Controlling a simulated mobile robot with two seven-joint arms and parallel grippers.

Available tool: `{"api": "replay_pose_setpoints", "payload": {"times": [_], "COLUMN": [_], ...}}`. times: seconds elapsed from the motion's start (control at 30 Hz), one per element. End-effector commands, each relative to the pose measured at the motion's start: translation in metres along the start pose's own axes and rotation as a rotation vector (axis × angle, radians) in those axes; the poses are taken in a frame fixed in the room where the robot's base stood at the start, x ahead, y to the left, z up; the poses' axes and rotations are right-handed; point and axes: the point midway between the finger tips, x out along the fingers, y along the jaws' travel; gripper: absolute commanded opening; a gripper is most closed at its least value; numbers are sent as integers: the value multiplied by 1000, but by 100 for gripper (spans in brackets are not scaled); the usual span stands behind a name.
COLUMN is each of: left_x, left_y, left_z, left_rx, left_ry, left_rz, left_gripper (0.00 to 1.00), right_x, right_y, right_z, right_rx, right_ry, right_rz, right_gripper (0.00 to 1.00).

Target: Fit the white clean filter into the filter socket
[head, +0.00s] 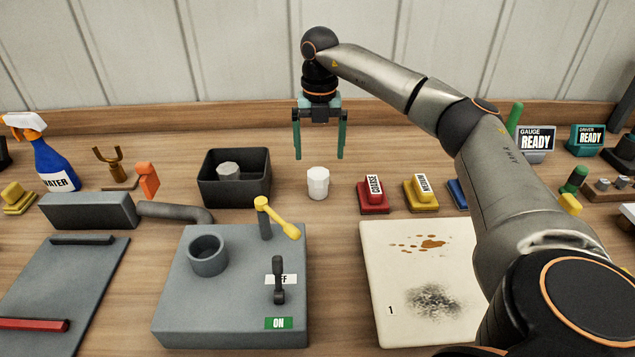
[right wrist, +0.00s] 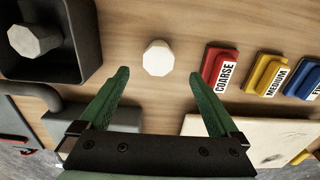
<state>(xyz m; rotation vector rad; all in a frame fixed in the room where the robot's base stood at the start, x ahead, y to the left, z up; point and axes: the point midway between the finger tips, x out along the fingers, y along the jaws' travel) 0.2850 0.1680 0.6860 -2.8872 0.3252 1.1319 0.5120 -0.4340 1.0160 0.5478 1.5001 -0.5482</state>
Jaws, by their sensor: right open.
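The white clean filter (head: 318,183) stands upright on the table between the black bin and the red coarse block. It also shows in the right wrist view (right wrist: 158,58), ahead of the fingertips. The filter socket (head: 208,255) is a round grey cup on top of the grey box (head: 190,300), and it looks empty. My right gripper (head: 319,156) is open and empty, with its green fingers pointing down above the filter. It is apart from the filter. My left gripper is not in view.
A black bin (head: 262,196) holds a grey filter (head: 229,171). A yellow-handled lever (head: 284,222) stands behind the socket, and a dark switch lever (head: 278,280) stands at its right. Red coarse (head: 374,206) and yellow medium (head: 422,205) blocks sit right of the filter. A stained white panel (head: 380,290) lies in front.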

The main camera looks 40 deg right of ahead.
Motion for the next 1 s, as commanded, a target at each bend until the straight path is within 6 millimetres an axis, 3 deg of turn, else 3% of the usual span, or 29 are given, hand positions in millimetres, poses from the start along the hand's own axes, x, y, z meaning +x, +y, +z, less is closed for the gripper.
{"api": "replay_pose_setpoints", "payload": {"times": [0.27, 0.53, 0.87, 1.0], "left_x": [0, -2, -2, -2], "left_y": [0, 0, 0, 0], "left_z": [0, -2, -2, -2], "left_rx": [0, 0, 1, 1], "left_ry": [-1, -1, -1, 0], "left_rz": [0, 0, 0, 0], "left_gripper": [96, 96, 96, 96], "right_x": [25, 64, 72, 72], "right_y": [0, 1, 2, 2], "right_z": [0, -1, -1, -1], "right_rx": [0, 0, 0, 0], "right_ry": [1, 2, 0, 0], "right_rz": [-1, -1, 1, 1], "right_gripper": [97, 97, 97, 82]}}
